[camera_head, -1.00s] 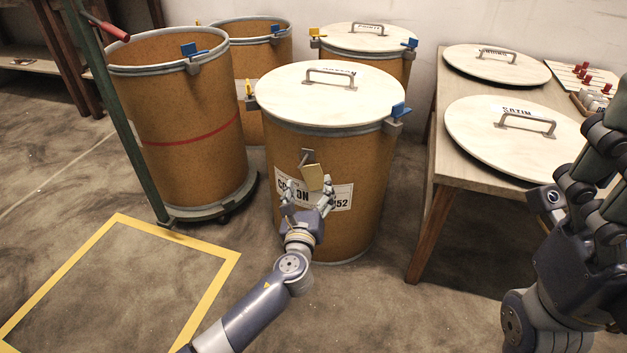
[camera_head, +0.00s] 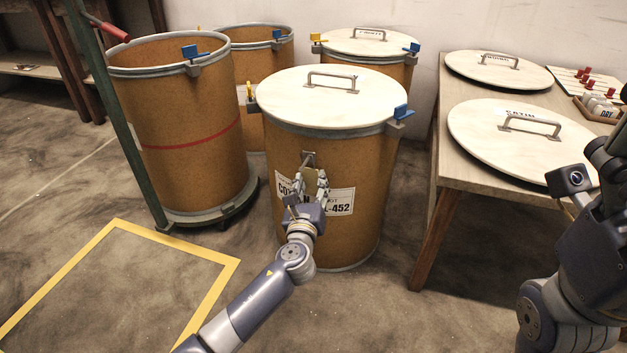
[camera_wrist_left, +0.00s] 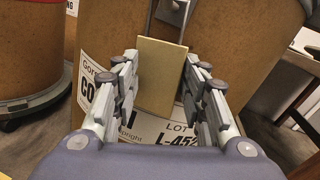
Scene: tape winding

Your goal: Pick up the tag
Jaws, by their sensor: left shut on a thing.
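The tag (camera_head: 311,183) is a small tan rectangle at the hook on the front of the closed brown drum (camera_head: 352,220), over its white label. In the left wrist view the tag (camera_wrist_left: 160,75) stands nearly upright between the fingers, just below the metal hook (camera_wrist_left: 173,12). My left gripper (camera_head: 311,187) is shut on the tag, with a finger group on each side of it. I cannot tell whether the tag is still on the hook. My right gripper (camera_head: 612,150) is at the right edge, partly cut off, away from the tag.
The drum's pale lid (camera_head: 375,98) has a handle. An open drum (camera_head: 190,165) stands on a wheeled dolly to the left, with more drums behind. A table (camera_head: 455,170) with two round lids is on the right. Yellow tape (camera_head: 175,242) outlines clear floor at the left.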

